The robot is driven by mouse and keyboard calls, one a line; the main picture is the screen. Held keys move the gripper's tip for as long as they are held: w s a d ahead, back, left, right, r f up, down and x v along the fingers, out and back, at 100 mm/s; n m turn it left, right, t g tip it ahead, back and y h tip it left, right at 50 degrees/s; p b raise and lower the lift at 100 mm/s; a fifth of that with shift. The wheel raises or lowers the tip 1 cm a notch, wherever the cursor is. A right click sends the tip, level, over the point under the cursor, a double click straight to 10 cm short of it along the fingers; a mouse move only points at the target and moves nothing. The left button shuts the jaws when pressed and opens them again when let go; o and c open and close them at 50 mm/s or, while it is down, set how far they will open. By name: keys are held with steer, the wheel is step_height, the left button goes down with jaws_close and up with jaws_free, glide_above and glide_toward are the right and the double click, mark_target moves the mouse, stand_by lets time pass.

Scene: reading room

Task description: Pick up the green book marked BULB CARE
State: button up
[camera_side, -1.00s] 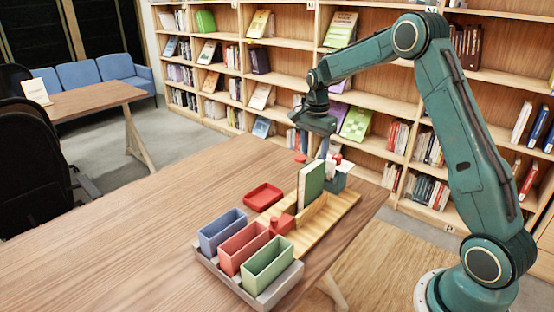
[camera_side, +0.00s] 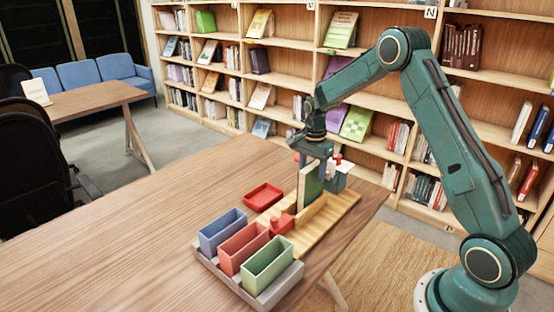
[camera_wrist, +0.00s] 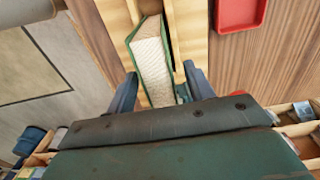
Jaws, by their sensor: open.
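The green book (camera_side: 311,186) stands upright in a light wooden holder (camera_side: 338,208) on the table; its marking cannot be read. In the wrist view the book (camera_wrist: 153,58) shows its cream page edges between green covers. My gripper (camera_side: 319,166) is at the top of the book in the side view. In the wrist view its open fingers (camera_wrist: 160,84) are on either side of the near end of the book, with gaps showing. Whether either finger touches a cover cannot be told.
A grey tray (camera_side: 284,287) holds blue (camera_side: 222,233), red (camera_side: 243,250) and green (camera_side: 267,266) bins in front. A red dish (camera_side: 263,196) lies left of the holder. The table's left is clear.

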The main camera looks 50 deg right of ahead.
steer(key=shift+f, duration=0.75)
steer(key=shift+r, duration=0.1)
jaws_close()
